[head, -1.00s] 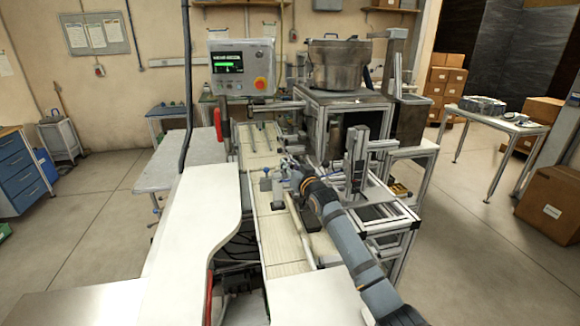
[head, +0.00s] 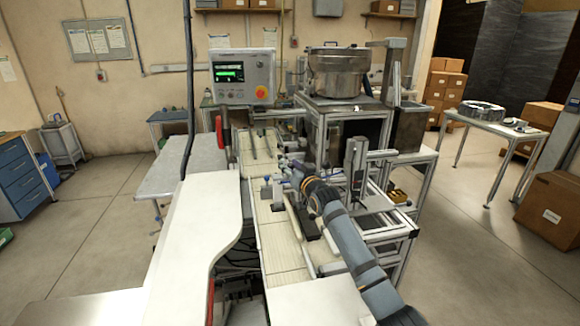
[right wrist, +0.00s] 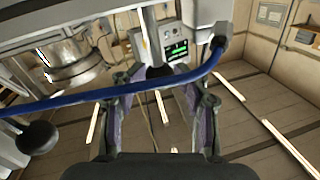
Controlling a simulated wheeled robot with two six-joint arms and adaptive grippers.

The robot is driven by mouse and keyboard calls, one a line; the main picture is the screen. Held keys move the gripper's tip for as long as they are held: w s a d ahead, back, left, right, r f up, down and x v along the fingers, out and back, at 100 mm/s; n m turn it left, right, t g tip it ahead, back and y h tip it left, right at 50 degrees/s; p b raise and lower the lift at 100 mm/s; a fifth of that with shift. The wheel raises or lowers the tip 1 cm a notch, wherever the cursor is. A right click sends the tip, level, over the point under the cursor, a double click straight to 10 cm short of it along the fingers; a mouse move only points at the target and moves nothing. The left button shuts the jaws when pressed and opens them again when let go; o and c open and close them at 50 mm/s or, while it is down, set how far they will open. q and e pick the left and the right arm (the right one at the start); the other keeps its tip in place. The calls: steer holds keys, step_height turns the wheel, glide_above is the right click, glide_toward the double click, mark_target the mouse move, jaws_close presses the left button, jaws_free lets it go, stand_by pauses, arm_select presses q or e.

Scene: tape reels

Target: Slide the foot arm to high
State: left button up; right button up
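My right gripper (head: 297,172) is over the conveyor machine in the head view, among small fittings, too small there to make out its fingers. In the right wrist view my right gripper (right wrist: 163,88) has its two fingers wide apart. A grey post with a dark rounded end (right wrist: 158,72) shows between the fingers, and I cannot tell whether it touches them. A black ball knob (right wrist: 38,138) is at the lower left of that view. I cannot tell which part is the foot arm. My left gripper is not in view.
A blue cable (right wrist: 110,92) crosses in front of the fingers in the right wrist view. The control panel (head: 243,77) and metal bowl (head: 337,75) stand behind the conveyor (head: 284,255). An upright grey unit (head: 356,165) is close right of my arm. A white curved tabletop (head: 190,225) lies left.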

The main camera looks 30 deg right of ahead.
steer(key=shift+w+f, duration=0.1)
steer(key=shift+f, duration=0.2)
steer(key=s, duration=1.2)
steer(key=shift+a+r, duration=0.15)
steer(key=shift+a, duration=0.2)
